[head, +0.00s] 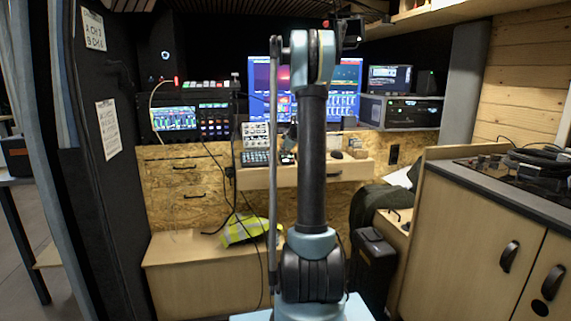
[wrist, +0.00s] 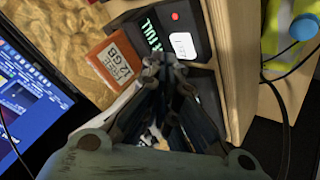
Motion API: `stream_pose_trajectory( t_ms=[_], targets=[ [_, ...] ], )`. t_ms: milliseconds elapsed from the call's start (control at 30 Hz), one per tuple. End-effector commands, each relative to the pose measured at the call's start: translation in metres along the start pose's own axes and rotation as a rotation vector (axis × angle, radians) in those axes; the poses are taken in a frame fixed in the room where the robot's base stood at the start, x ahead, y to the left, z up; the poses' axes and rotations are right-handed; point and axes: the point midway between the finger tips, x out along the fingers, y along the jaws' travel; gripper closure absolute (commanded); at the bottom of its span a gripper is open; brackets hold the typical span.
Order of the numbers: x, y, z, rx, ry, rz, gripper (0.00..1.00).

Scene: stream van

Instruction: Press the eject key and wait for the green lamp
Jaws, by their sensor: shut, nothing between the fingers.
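The fingers hide part of the box. In the head view my arm covers the middle of the shelf, and the key cannot be made out.
A screen (wrist: 28,95) is at the left. A wooden edge (wrist: 242,60) borders the box on the right, with a cable beyond. A keyboard (head: 255,158) stands on the shelf.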

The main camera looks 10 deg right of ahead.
Motion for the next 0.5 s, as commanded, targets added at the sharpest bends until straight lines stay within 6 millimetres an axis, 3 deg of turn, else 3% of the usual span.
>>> stream_pose_trajectory(
  t_ms=[500],
  targets=[
    [0.0041,-0.0040,0.0039,0.000,0.000,0.000,1.00]
  ],
)
